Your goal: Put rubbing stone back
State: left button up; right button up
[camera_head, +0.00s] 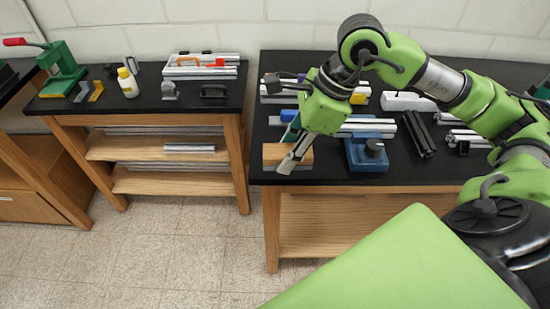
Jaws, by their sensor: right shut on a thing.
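The rubbing stone appears to be the tan block with a grey lower layer (272,152), at the front left corner of the right-hand black-topped bench (440,172). My right gripper (289,163) reaches down from the right, its grey fingers across the block's front. It is shut on the block, though the grip itself is hard to make out. Whether the block touches the bench top cannot be told. A teal piece (291,129) shows just behind the fingers, partly hidden. My left gripper is not in view.
A blue block with a black knob (368,155) stands close to the right of the gripper. Dark extrusions (419,134) and silver extrusions (366,126) lie nearby. A second bench (140,100) at left holds a green press (61,68) and a yellow-white bottle (127,82). A floor gap separates the benches.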

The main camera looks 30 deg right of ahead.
jog(key=shift+d, duration=0.3)
jog(key=w+d+f+p, duration=0.1)
jog(key=w+d+f, duration=0.1)
jog(key=w, duration=0.1)
jog(key=w+d+f+p, duration=0.2)
jog(key=w+f, duration=0.1)
jog(key=w, duration=0.1)
jog(key=w+d+f+p, duration=0.2)
jog(key=w, duration=0.1)
jog(key=shift+w+d+f, duration=0.15)
jog(key=shift+w+f, duration=0.05)
jog(key=shift+f, duration=0.15)
jog(key=shift+w+d+f+p, duration=0.2)
jog(key=shift+w+f, duration=0.1)
jog(key=shift+f, duration=0.1)
jog(key=shift+w+d+f+p, duration=0.1)
jog(key=shift+w+f+p, duration=0.15)
jog(key=shift+f, duration=0.15)
jog(key=f+p, duration=0.2)
jog(key=f, duration=0.1)
jog(key=shift+w+d, duration=0.15)
jog(key=shift+w, duration=0.05)
jog(key=shift+f, duration=0.1)
pick_arm(q)
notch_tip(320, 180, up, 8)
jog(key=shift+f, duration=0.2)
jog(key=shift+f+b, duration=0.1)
jog(key=shift+b, duration=0.2)
pick_arm(e)
jog(key=shift+f, duration=0.1)
